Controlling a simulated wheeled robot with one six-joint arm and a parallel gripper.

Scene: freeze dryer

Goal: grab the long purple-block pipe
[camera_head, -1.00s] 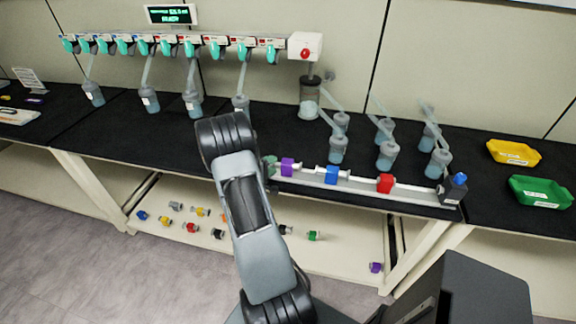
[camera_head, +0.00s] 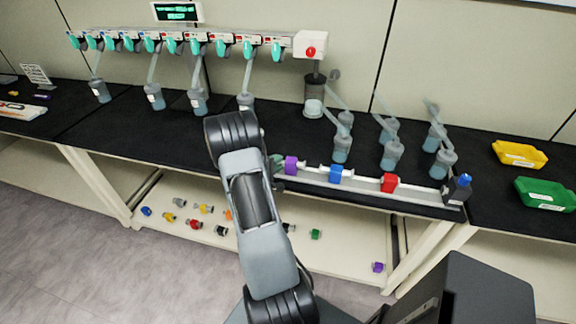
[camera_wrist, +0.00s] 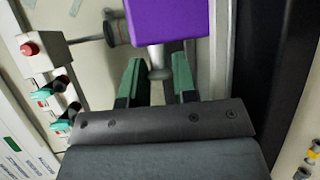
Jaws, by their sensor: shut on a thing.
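The purple block (camera_head: 291,165) of a pipe shows at the left end of the white rail, beside the end of my arm. In the wrist view the purple block (camera_wrist: 168,18) fills the top centre, with a pale stem (camera_wrist: 159,62) pointing down toward my gripper (camera_wrist: 158,72). My gripper is shut on this pipe; its green-tipped fingers lie on either side of the stem. In the head view my arm's wrist hides most of the gripper, and the pipe's full length is hard to make out.
A blue block (camera_head: 335,174) and a red block (camera_head: 389,183) sit further right along the white rail (camera_head: 415,196). Flasks (camera_head: 342,150) stand close behind. A yellow tray (camera_head: 519,155) and a green tray (camera_head: 546,194) lie at right. Several small coloured parts lie on the lower shelf.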

